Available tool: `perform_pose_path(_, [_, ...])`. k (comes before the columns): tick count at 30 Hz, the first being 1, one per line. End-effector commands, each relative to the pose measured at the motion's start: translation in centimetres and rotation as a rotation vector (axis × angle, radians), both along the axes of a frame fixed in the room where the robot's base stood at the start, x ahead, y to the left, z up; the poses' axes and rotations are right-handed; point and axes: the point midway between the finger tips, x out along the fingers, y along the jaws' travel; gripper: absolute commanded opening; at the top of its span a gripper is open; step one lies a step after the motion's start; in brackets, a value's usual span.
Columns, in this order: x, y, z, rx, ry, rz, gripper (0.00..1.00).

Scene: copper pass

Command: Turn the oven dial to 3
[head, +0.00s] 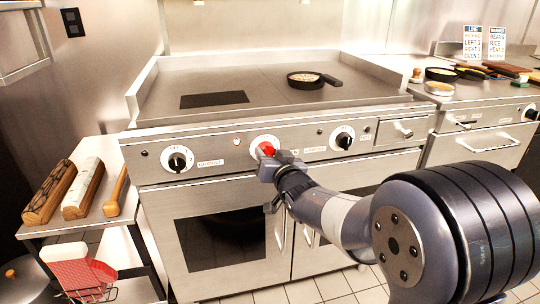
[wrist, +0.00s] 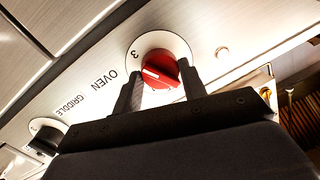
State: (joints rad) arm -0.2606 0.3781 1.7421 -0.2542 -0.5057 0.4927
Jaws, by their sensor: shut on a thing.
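The red oven dial (head: 265,150) is on the range's front panel, left of centre. In the wrist view the red dial (wrist: 163,65) sits on a pale round plate with a "3" printed at its upper left. A short white mark on the dial lies on its left part, a little below the "3". The word OVEN is printed beside it. My gripper (head: 272,160) reaches the dial from the front right. In the wrist view my gripper (wrist: 160,84) has one dark finger on each side of the dial, shut on it. The dial's lower edge is partly hidden.
A black griddle dial (head: 177,159) is to the left and another black dial (head: 342,138) to the right. A pan (head: 306,79) stands on the range top. The oven door (head: 220,238) is below. A side table (head: 90,226) with wooden blocks stands at left.

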Motion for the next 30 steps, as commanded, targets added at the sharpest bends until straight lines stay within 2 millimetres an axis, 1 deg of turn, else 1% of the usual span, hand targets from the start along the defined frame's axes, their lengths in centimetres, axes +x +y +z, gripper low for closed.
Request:
perform_pose_path(3, [0.0, 0.0, -0.1, 0.001, 0.002, -0.001, 0.17])
perform_pose_path(4, [0.0, 0.0, -0.1, 0.001, 0.002, -0.001, 0.42])
perform_pose_path(11, [0.0, 0.0, 0.0, 0.001, 0.001, 0.000, 0.61])
perform_pose_path(18, [0.0, 0.0, 0.0, 0.000, 0.000, 0.000, 0.62])
perform_pose_path(22, [-0.7, -0.3, 0.2, 0.000, -0.001, 0.000, 0.62])
perform_pose_path(26, [-2.4, -1.0, 0.3, 0.000, 0.000, -0.001, 0.62])
perform_pose_path(30, [-4.9, -2.0, 0.5, 0.001, 0.001, -0.002, 0.62])
